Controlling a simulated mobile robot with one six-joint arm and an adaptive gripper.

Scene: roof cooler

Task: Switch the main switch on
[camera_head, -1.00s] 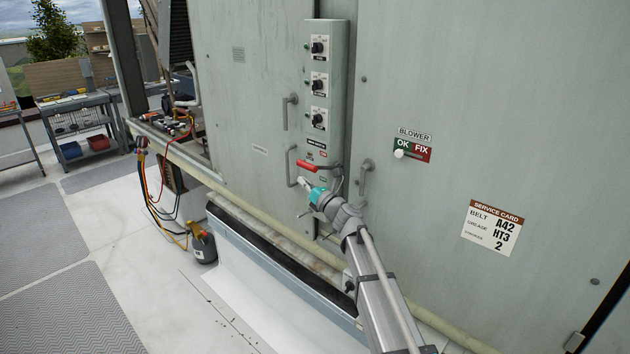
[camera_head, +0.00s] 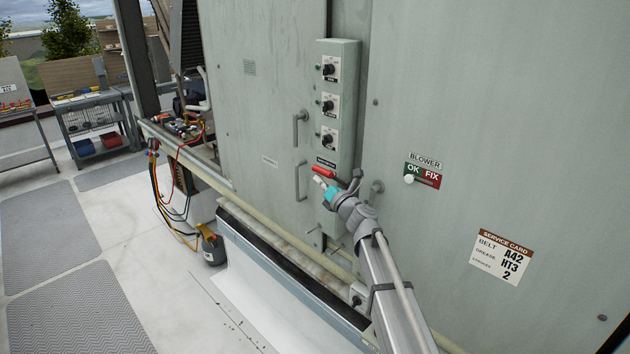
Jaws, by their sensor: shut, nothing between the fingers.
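The main switch lever (camera_head: 325,173) has a red grip and sits low on the narrow grey-green control box (camera_head: 343,95). Its red grip points left and slightly up. My gripper (camera_head: 318,181) is just below the red grip, its light fingertips close under the grip's left end. The fingers are shut with nothing between them. I cannot tell whether they touch the lever. My wrist hides part of the box below the lever.
Three knobs (camera_head: 329,103) line the box above the lever. A blower OK/FIX slider (camera_head: 409,179) and service card (camera_head: 502,257) are farther right.

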